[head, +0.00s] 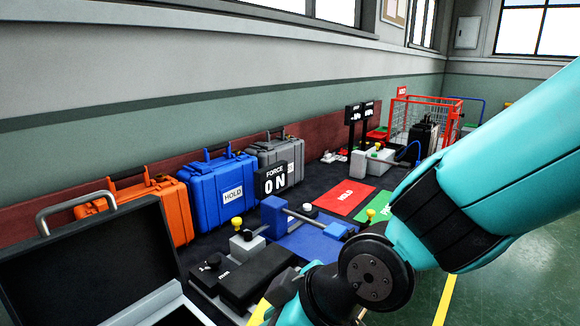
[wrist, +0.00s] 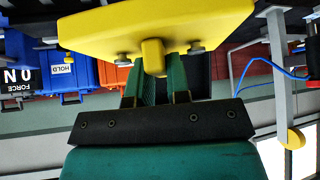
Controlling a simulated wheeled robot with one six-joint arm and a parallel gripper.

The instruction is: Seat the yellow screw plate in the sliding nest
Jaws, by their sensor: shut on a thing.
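The yellow screw plate (wrist: 205,28) fills the top of the wrist view, with two grey screws on the side facing me. My gripper (wrist: 153,72) is shut on the plate's yellow knob, its green fingers on either side. In the head view my wrist hides most of my gripper; a yellow piece (head: 260,312) that looks like part of the plate shows at the bottom edge. A blue fixture (head: 276,217) with a rod and a flat blue base stands on the dark bench; I cannot tell for sure that it is the sliding nest.
An open black case (head: 85,265) is at left. Red (head: 344,196) and green (head: 374,208) mats lie beyond the fixture. A red wire cage (head: 440,108) stands farther back.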

